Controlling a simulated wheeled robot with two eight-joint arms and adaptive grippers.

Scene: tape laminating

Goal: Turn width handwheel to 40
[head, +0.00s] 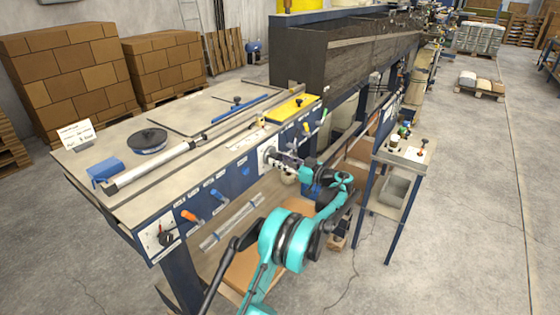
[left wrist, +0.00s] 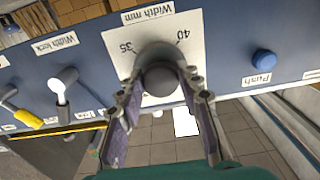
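The width handwheel (left wrist: 162,78) is a round grey knob in front of a white dial plate (left wrist: 115,45) marked "Width mm", with 35 on its left and 40 on its right in the left wrist view. The plate (head: 264,161) also shows on the machine's blue front panel in the head view, where my gripper partly hides it. My left gripper (left wrist: 162,76) has one finger on each side of the knob, with the fingertips close to its edges. I cannot tell whether they press on it. The pointer reading is hidden. My right gripper is out of view.
A blue push button (left wrist: 263,62) lies right of the dial; a white-tipped width lock lever (left wrist: 62,90) and a yellow handle (left wrist: 28,119) lie left. In the head view, a small control stand (head: 408,153) is right of my arm. Open floor lies farther right.

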